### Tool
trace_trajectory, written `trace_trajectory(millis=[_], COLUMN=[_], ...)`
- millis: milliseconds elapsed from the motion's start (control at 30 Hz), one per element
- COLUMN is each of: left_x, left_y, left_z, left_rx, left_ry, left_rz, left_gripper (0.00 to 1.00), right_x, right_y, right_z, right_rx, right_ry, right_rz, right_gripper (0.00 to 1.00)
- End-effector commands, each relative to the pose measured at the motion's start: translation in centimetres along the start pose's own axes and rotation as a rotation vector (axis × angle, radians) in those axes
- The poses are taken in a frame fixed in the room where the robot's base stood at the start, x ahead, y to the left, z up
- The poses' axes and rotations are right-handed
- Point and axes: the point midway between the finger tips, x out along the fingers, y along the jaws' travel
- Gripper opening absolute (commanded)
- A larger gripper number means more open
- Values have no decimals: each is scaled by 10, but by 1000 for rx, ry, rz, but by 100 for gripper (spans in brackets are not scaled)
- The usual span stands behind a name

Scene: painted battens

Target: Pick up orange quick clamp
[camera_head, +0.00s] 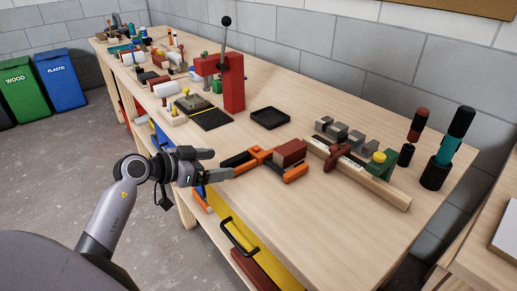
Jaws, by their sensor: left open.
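The orange quick clamp (262,153) lies near the front edge of the workbench, with orange arms and dark parts. A reddish-brown block (291,152) sits between its arms; whether the clamp grips it I cannot tell. My left gripper (221,163) is open at the bench's front edge, just left of the clamp. Its lower finger is close to the clamp's left end; I cannot tell whether they touch. My right gripper is not in view.
A pale batten (385,188) with a dark red clamp (338,156) lies right of the orange clamp. A red press (232,85) and black tray (270,118) stand behind. A yellow drawer (262,245) sits below the bench edge. The front right bench top is clear.

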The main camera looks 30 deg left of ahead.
Motion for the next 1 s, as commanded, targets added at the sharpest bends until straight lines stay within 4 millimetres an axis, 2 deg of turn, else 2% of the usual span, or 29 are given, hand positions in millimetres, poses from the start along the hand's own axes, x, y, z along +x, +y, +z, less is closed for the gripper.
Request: trace_trajectory(millis=[167,600,900,967,1000], left_x=[11,67,71,71,71], left_y=[-4,-4,-4,-4,-4], left_z=[2,2,2,2,2], left_rx=[-16,-13,-12,-12,-12], left_ry=[-17,-14,-15,-15,-15], left_rz=[-11,-11,-11,-11,-10], left_gripper=[88,88,88,68,55], right_x=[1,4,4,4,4], right_y=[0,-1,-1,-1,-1], right_z=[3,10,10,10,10], right_rx=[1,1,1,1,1], right_ry=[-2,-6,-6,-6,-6], right_rz=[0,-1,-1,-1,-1], right_gripper=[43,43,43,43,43])
